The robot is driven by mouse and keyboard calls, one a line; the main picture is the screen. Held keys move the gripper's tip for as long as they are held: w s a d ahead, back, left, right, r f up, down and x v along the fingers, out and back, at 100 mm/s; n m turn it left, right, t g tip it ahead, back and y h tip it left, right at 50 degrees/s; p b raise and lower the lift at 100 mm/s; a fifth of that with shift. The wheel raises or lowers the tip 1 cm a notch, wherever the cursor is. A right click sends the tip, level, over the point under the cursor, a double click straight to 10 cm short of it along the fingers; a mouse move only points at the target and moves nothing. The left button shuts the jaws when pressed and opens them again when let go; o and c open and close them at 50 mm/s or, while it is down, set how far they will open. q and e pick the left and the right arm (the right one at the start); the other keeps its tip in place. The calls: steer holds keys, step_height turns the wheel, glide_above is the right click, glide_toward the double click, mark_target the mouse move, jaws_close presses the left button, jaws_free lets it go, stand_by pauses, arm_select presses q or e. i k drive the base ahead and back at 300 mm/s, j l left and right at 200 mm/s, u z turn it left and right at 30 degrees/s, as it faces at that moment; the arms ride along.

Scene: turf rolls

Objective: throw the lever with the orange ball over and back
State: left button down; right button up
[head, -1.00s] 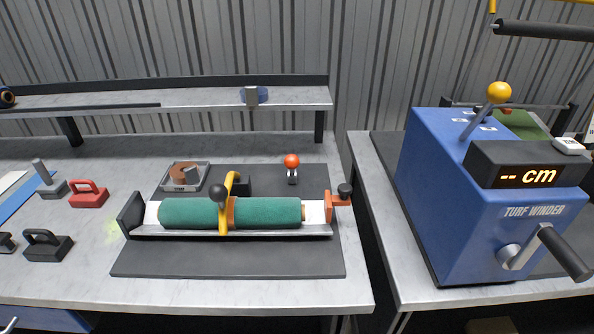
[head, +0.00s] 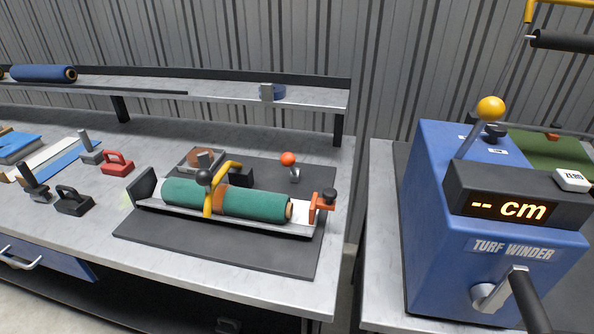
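A small lever with an orange-red ball (head: 288,159) stands on the dark mat at the back of the left bench, behind the right half of the green turf roll (head: 252,204). Its short grey stem slants slightly, with the ball at its upper left. A longer lever with a yellow-orange ball (head: 490,108) rises from the top of the blue turf winder (head: 440,200); its grey rod leans to the right. Neither of my grippers is in view, and nothing touches either lever.
The green roll lies in a metal trough under a yellow clamp arm (head: 222,180) with a black knob. An orange clamp (head: 320,203) stands at its right end. Red and black handled tools (head: 117,163) lie at left. A gap separates the benches. The winder display reads "-- cm".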

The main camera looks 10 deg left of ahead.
mark_target(288, 158)
steer(key=l, duration=1.6)
